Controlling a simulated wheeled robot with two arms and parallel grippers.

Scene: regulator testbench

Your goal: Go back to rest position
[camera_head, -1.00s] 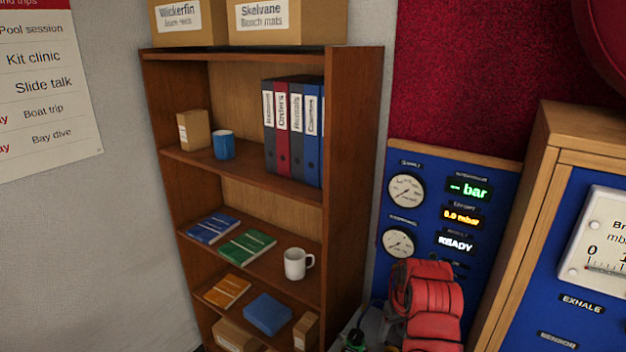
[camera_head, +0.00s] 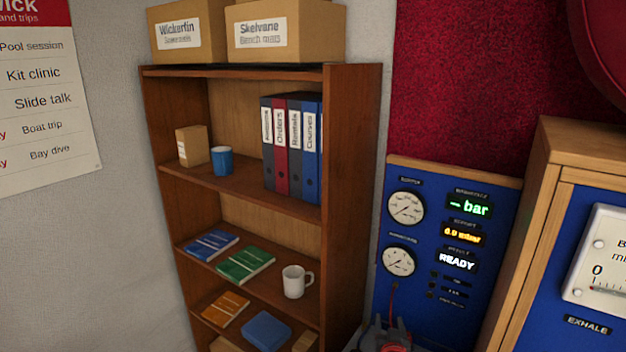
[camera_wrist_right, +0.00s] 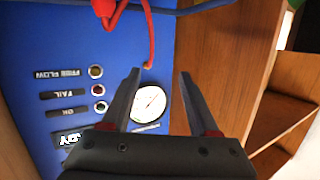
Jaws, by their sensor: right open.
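My right gripper (camera_head: 390,322) shows at the bottom of the head view, in front of the lower part of the blue gauge panel (camera_head: 418,270). In the right wrist view its two dark fingers (camera_wrist_right: 160,74) are apart, with nothing between them. Behind them are the blue panel (camera_wrist_right: 50,95) and a round white gauge (camera_wrist_right: 149,103). My left gripper is in neither view.
A red cable (camera_head: 392,298) runs to the panel near my right gripper; it also shows in the wrist view (camera_wrist_right: 150,30). A wooden shelf (camera_head: 350,200) with binders and a white mug (camera_head: 294,282) stands left. A wooden cabinet (camera_head: 535,200) stands right.

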